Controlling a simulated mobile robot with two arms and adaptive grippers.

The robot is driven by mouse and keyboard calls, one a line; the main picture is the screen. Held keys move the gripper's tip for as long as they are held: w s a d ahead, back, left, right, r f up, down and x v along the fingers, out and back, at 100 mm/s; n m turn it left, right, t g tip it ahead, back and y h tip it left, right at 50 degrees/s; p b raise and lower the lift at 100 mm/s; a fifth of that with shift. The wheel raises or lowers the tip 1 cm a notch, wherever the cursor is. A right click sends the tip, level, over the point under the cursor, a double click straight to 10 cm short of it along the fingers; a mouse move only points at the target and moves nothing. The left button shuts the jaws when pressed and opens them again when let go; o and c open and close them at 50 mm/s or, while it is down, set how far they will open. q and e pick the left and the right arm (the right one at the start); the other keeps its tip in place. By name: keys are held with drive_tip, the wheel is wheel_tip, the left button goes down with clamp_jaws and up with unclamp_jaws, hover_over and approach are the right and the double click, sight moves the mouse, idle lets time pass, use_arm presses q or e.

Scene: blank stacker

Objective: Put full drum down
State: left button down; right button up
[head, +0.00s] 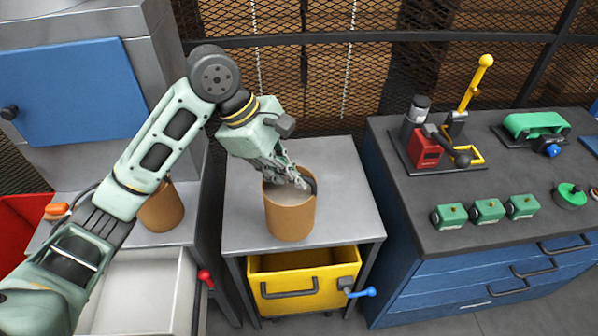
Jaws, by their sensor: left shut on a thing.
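A brown open-topped drum (290,219) stands upright on, or just above, the grey table in the middle (352,183). I cannot tell whether its base touches the top. A pale grey content shows inside it. My left gripper (301,181) reaches down from the upper left and is shut on the drum's rim at the right side. The fingertips are partly hidden at the rim. A second brown drum (163,211) stands on the left unit, partly behind my left arm. My right gripper is not in view.
A yellow drawer (304,262) with a blue lever (361,292) sits under the middle table. An open pale drawer (150,285) and a red knob (206,275) are at the left. The blue workbench (400,190) at the right holds green blocks and a yellow-levered device. Bare tabletop shows around the drum.

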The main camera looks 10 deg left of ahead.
use_arm(q)
drive_tip(key=shift+w+d+r+n, duration=0.2)
drive_tip(key=shift+w+r+n, duration=0.3)
drive_tip(key=shift+w, duration=0.25)
drive_tip(key=shift+w+a+f, duration=0.1)
drive_tip(key=shift+w, duration=0.2)
drive_tip(key=w+a+f+p, duration=0.2)
drive_tip(key=w+a+f, duration=0.5)
drive_tip(key=f, duration=0.3)
drive_tip(key=shift+w+a+f+t+p, duration=0.3)
drive_tip(key=shift+w+a+f+p, duration=0.1)
drive_tip(key=shift+w, duration=0.15)
drive_tip(key=shift+d, duration=0.1)
